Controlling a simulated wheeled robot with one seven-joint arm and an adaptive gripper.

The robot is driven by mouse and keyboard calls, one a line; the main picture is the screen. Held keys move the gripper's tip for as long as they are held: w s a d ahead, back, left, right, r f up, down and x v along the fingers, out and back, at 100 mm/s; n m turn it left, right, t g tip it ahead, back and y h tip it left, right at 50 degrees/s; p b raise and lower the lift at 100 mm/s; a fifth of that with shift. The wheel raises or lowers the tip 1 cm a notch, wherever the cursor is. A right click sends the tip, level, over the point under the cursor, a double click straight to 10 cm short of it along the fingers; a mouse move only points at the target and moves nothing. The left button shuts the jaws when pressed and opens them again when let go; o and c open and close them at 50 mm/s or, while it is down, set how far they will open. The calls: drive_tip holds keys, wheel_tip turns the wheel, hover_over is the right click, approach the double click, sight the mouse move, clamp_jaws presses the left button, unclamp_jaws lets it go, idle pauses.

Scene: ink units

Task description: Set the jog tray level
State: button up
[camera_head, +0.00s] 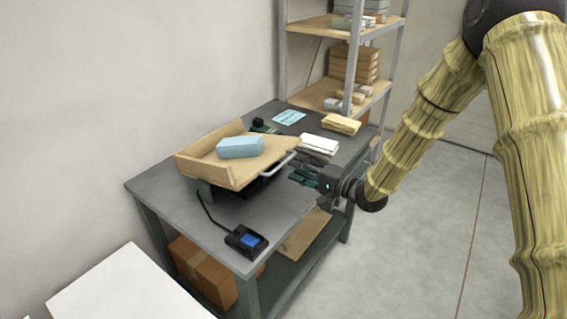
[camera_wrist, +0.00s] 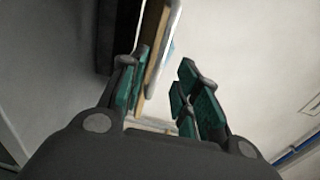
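The wooden jog tray (camera_head: 220,174) sits on a dark base on the grey workbench and looks tilted, not level. A pale blue block (camera_head: 240,147) lies in it. A light metal handle (camera_head: 279,164) runs along its right side. My gripper (camera_head: 303,176), with teal finger pads, is just right of the handle and seems apart from it. In the wrist view my gripper (camera_wrist: 162,85) is open, with the wooden tray edge (camera_wrist: 154,45) and a pale bar, probably the handle, beyond the fingers. Much of the base is hidden under the tray.
A black device with a blue screen (camera_head: 246,241) stands at the bench's front, its cable running toward the base. White stacked sheets (camera_head: 318,143), a yellow cloth-like stack (camera_head: 341,123) and a blue card (camera_head: 288,117) lie behind. A shelf rack (camera_head: 347,90) stands beyond.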

sight(283, 162)
drive_tip(key=shift+p+x, duration=0.35)
drive_tip(key=shift+x, duration=2.65)
drive_tip(key=shift+c, duration=0.2)
clamp_jaws()
